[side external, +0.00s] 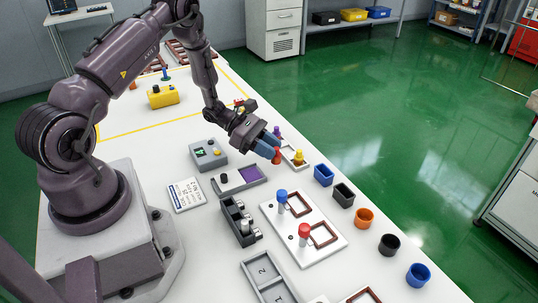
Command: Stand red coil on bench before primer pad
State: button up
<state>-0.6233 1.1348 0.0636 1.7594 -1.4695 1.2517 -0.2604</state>
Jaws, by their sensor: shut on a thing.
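My gripper (270,147), with blue fingers, is shut on the red coil (277,157). The coil shows as a small orange-red piece at the fingertips; its upper part is hidden by the fingers. The gripper is right of the primer pad, a purple pad (253,174) in a grey tray with a black knob. The coil appears beside the left edge of a small white tray (291,148) holding a purple piece (277,132) and a yellow piece (298,157). I cannot tell whether the coil touches the bench (225,210).
Several cups, including a blue one (323,174) and an orange one (364,217), line the bench's right edge. A white plate (325,243) carries blue-topped and red-topped pegs. A black rack (238,225), grey device (208,153) and printed card (187,195) stand left.

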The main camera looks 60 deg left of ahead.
notch_tip(320, 180, down, 3)
jog(key=shift+r, duration=0.2)
jog(key=o, duration=0.9)
jog(key=shift+s+a, duration=0.1)
